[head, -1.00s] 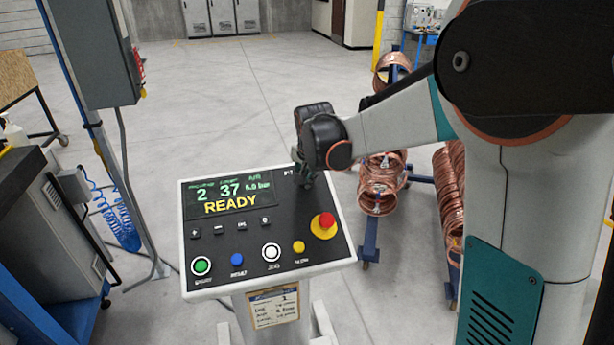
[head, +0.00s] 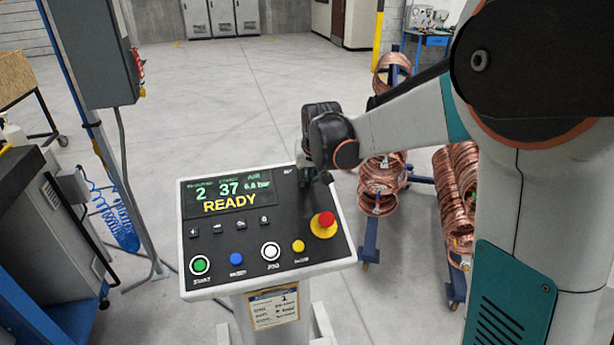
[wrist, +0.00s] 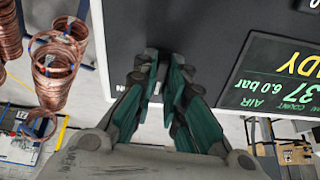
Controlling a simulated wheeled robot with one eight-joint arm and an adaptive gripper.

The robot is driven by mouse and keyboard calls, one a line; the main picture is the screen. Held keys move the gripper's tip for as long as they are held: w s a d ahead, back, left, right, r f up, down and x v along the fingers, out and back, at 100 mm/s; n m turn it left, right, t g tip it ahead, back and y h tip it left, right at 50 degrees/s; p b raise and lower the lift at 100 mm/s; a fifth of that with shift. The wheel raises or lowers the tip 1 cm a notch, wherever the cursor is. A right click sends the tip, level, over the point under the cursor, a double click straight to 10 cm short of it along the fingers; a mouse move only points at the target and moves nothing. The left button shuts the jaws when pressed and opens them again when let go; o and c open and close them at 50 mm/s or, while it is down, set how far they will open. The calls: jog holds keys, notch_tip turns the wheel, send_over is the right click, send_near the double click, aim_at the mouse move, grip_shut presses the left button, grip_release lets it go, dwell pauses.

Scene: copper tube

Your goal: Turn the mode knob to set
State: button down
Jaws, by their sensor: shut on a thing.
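The control panel (head: 284,222) stands in front of me in the head view. Its display (head: 230,194) reads READY, with 2, 37 and 6.0 bar above. My gripper (head: 315,180) is at the panel's upper right corner, right of the display, pointing down. In the wrist view my gripper (wrist: 162,64) has its two teal fingers close together at the dark panel face (wrist: 205,28). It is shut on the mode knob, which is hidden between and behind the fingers. The knob's setting cannot be read.
A red emergency button (head: 325,220) on a yellow base sits just below my gripper. Green, blue, white and yellow buttons line the panel's lower edge. Copper coils (head: 379,185) on a blue rack stand behind, to the right. Open floor lies behind the panel.

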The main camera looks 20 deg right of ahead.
jog(key=n, duration=0.5)
jog(key=shift+n+y, duration=0.3)
jog(key=shift+n, duration=2.4)
jog(key=c, duration=1.6)
grip_release()
jog(key=shift+c, duration=0.2)
jog(key=v, duration=1.2)
jog(key=shift+w+d, duration=0.15)
jog(key=shift+d, duration=0.1)
jog(key=shift+r, duration=0.1)
